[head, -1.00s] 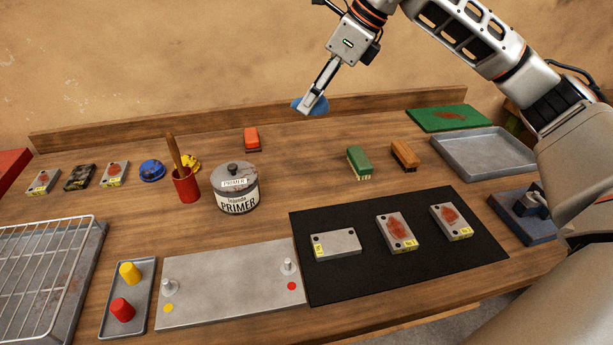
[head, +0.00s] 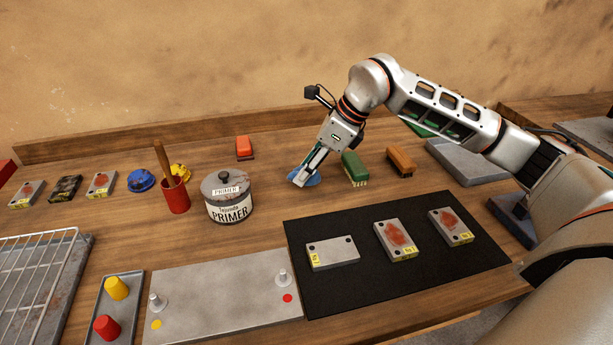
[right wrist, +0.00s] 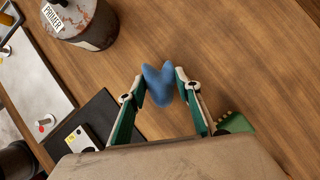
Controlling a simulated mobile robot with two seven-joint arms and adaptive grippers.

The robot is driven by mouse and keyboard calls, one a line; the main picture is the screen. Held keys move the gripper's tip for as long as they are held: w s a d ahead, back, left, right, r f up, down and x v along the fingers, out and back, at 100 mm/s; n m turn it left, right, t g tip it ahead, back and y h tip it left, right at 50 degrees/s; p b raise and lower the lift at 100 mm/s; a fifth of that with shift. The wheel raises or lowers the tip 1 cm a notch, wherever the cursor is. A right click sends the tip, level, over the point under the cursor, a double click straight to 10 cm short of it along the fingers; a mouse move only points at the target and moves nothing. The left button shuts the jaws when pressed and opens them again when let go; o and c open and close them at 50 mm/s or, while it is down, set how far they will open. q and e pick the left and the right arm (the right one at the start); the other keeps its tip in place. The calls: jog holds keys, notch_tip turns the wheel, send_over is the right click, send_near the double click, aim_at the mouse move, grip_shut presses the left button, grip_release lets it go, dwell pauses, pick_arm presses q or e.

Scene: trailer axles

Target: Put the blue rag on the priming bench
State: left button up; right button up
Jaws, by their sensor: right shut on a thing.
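The blue rag (head: 311,179) is a small crumpled cloth, pinched in my right gripper (head: 301,179). In the right wrist view the rag (right wrist: 158,88) sits between the two fingertips (right wrist: 158,76). The gripper points down low over the wooden bench (head: 270,210), between the primer pot (head: 230,205) and the green brush (head: 354,168). I cannot tell whether the rag touches the wood. My left gripper is out of view.
An orange brush (head: 401,162) stands right of the green one, and a red block (head: 245,148) lies behind. A black mat (head: 350,290) with grey plates lies in front. A red cup (head: 175,196) stands left of the pot. Bare wood surrounds the rag.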

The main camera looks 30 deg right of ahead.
jog(key=shift+f, duration=1.1)
jog(key=shift+f, duration=0.15)
jog(key=o, duration=1)
